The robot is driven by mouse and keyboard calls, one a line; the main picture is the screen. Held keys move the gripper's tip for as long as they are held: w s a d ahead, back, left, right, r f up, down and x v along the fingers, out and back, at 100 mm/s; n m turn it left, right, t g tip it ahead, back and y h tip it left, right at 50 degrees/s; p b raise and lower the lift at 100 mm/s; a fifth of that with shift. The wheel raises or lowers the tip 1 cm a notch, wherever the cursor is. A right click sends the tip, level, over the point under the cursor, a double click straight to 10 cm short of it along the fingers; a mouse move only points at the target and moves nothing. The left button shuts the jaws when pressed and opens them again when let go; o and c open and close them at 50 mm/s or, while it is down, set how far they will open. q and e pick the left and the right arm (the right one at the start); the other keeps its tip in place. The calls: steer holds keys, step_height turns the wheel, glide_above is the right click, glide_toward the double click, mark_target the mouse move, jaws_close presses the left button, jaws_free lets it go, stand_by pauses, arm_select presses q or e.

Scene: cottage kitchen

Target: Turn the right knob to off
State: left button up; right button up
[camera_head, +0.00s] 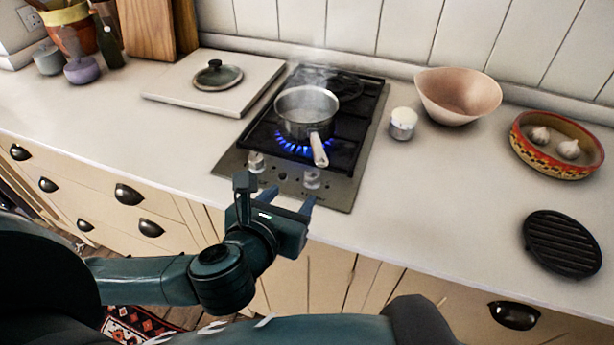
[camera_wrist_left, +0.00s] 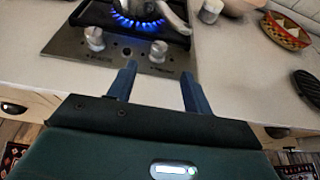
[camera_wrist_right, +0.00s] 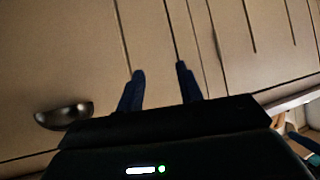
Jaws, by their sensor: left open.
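The right knob (camera_head: 312,178) is pale and sits on the front panel of the gas hob (camera_head: 341,192); it also shows in the left wrist view (camera_wrist_left: 158,51). The left knob (camera_head: 256,162) is beside it. A blue flame (camera_head: 284,146) burns under a steaming saucepan (camera_head: 307,105). My left gripper (camera_head: 289,197) is open and empty in front of the panel, its fingertips just short of the right knob, which lies between their lines in the left wrist view. My right gripper (camera_wrist_right: 160,68) is open and empty, facing the cabinet fronts.
The saucepan's handle (camera_head: 319,150) points forward above the right knob. A small white-topped jar (camera_head: 403,123), a pink bowl (camera_head: 458,95) and a dish with garlic (camera_head: 556,145) stand to the right. A white board with a lid (camera_head: 217,76) is left. The counter's front edge is clear.

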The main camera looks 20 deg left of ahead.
mark_target(311, 173)
arm_select(q)
steer(key=x, duration=0.9)
steer(key=shift+w+d+f+p, duration=0.1)
steer(key=shift+w+p, duration=0.25)
steer(key=shift+w, duration=0.05)
steer(key=shift+w+f, duration=0.25)
steer(key=shift+w, duration=0.25)
steer(key=shift+c, duration=0.4)
steer(key=c, duration=0.9)
